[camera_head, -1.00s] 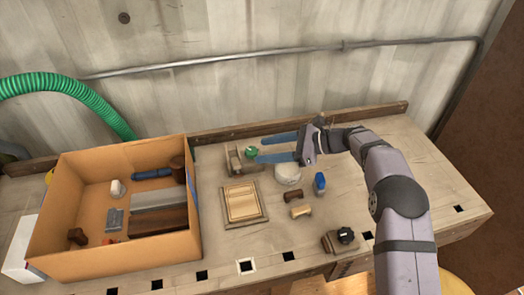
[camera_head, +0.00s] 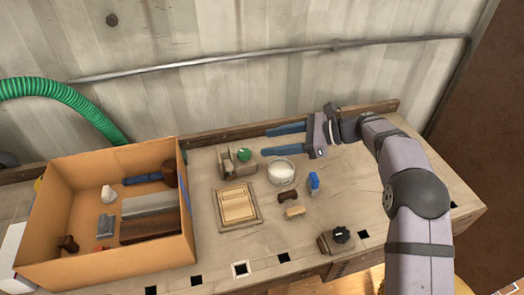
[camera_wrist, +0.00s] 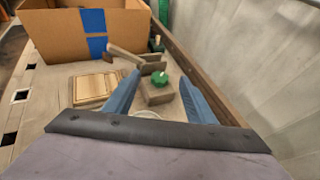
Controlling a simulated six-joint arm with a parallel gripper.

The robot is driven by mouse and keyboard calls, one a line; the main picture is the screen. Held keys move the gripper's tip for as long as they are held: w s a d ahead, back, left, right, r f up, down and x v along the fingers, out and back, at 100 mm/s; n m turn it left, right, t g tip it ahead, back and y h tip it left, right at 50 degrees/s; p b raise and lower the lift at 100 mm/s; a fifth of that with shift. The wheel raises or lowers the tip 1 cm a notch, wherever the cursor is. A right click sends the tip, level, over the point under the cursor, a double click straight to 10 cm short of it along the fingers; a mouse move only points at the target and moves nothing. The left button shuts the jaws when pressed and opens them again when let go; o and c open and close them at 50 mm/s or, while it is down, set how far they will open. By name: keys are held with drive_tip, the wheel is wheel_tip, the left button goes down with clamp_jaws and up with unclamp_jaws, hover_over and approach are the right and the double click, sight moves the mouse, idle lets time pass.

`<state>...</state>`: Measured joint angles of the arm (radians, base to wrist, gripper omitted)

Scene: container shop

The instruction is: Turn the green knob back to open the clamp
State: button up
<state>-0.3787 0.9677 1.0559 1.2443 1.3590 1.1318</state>
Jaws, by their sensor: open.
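The green knob (camera_head: 243,154) sits on a small wooden clamp (camera_head: 227,164) at the back of the bench. In the wrist view the knob (camera_wrist: 160,78) stands on the near block of the clamp (camera_wrist: 158,95), between my blue fingers in the picture and ahead of them. My gripper (camera_head: 266,142) is open and empty, with its two blue fingers spread and pointing left toward the knob. A gap remains between the fingertips and the knob in the head view.
A cardboard box (camera_head: 188,215) with several items stands at the left. A wooden panel (camera_head: 237,205) lies in front of the clamp. A round white-topped tin (camera_head: 281,171), a blue object (camera_head: 313,183), small wooden pieces and a black-knobbed block (camera_head: 341,235) stand to the right.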

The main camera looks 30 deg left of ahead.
sight(249, 153)
drive_tip(key=f, duration=0.1)
drive_tip(key=f+m, duration=0.1)
drive_tip(key=s+f+t, duration=0.1)
drive_tip(key=shift+d+f+m, duration=0.1)
drive_tip(key=shift+d+m, duration=0.15)
drive_tip(key=shift+m, duration=0.15)
drive_tip(key=shift+w, duration=0.25)
drive_tip(key=shift+p+x, duration=0.55)
drive_tip(key=shift+x, duration=3.15)
drive_tip(key=shift+w, duration=0.1)
drive_tip(key=shift+c, duration=0.5)
drive_tip(key=c, duration=0.9)
